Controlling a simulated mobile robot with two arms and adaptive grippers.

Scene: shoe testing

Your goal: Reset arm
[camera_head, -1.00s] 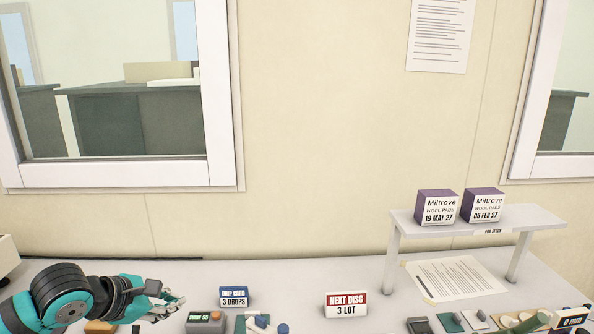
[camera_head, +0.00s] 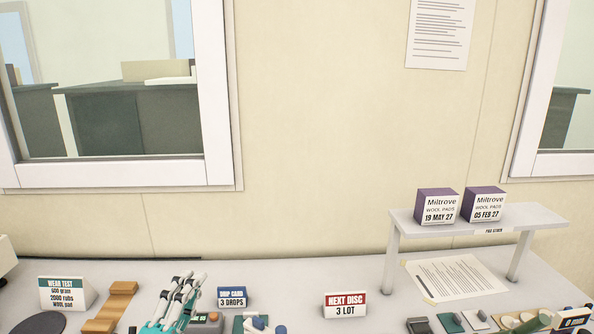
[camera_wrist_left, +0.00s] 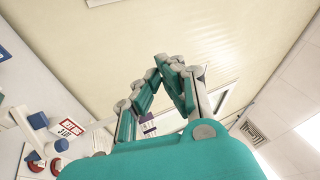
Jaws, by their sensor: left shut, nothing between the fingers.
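My left gripper (camera_head: 186,290) shows at the bottom of the head view, left of the drop card sign. Its teal and grey fingers point up and away from me, close together and empty. In the left wrist view the fingertips of the left gripper (camera_wrist_left: 168,62) come together in front of the cream wall. They hold nothing. Most of my left arm is below the head view's edge. My right gripper does not show in either view.
The "DROP CARD 3 DROPS" sign (camera_head: 232,297) and a green-display counter (camera_head: 207,318) stand close to the left gripper. A "WEAR TEST" sign (camera_head: 66,294) and a brown strap-like piece (camera_head: 112,304) are to its left. The "NEXT DISC" sign (camera_head: 345,305) and pad shelf (camera_head: 480,220) are to the right.

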